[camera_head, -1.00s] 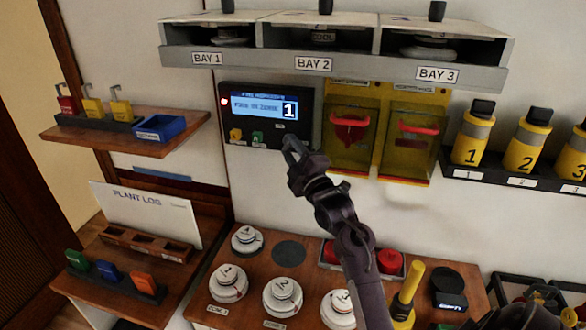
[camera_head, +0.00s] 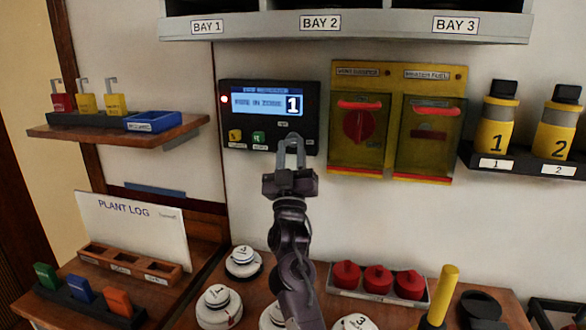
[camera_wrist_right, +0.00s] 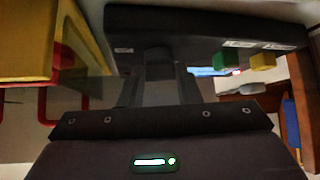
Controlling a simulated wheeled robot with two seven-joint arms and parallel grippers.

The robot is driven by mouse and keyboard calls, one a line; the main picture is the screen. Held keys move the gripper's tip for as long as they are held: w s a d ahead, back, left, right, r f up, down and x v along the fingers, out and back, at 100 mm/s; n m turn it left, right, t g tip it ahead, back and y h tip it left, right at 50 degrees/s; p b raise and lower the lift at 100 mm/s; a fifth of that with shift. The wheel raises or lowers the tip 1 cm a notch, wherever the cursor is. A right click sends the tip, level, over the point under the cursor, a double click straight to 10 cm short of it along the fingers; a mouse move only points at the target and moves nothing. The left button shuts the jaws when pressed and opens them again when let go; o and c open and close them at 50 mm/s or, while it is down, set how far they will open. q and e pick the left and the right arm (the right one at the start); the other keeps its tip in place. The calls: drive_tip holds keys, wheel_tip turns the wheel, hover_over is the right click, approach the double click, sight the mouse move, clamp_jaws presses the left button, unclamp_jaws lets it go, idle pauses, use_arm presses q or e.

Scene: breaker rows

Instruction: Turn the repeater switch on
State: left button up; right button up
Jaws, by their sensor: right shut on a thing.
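The repeater panel (camera_head: 305,92) is a black box on the wall in the head view, with a lit blue screen showing a large 1 and a red light at its left. Yellow and green buttons (camera_head: 258,137) sit along its lower edge. My right gripper (camera_head: 291,142) is at the panel's lower right. In the right wrist view its fingers (camera_wrist_right: 160,88) are shut on a dark knob, the repeater switch (camera_wrist_right: 158,57), on the panel's face. In the head view the fingers mostly hide the switch, so its setting cannot be told. My left gripper is out of view.
Yellow covered boxes (camera_head: 395,72) with red handles hang close right of the panel. The bay shelf (camera_head: 385,25) runs above. A wooden desk (camera_head: 260,290) with white round detectors and red domes lies below. A small shelf (camera_head: 165,140) is at left.

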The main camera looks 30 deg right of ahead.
drive_tip(key=shift+w+a+m+g+h+b, duration=0.1)
drive_tip(key=shift+m+g+h+b, duration=0.55)
drive_tip(key=shift+m+g+h, duration=0.75)
drive_tip(key=shift+w+a+m+g+h+b, duration=0.1)
drive_tip(key=shift+m+g+h+b, duration=0.7)
drive_tip(key=shift+m, duration=1.1)
drive_tip(key=shift+r+h, duration=0.1)
drive_tip(key=shift+h, duration=0.2)
drive_tip(key=o, duration=1)
drive_tip(key=shift+c, duration=0.2)
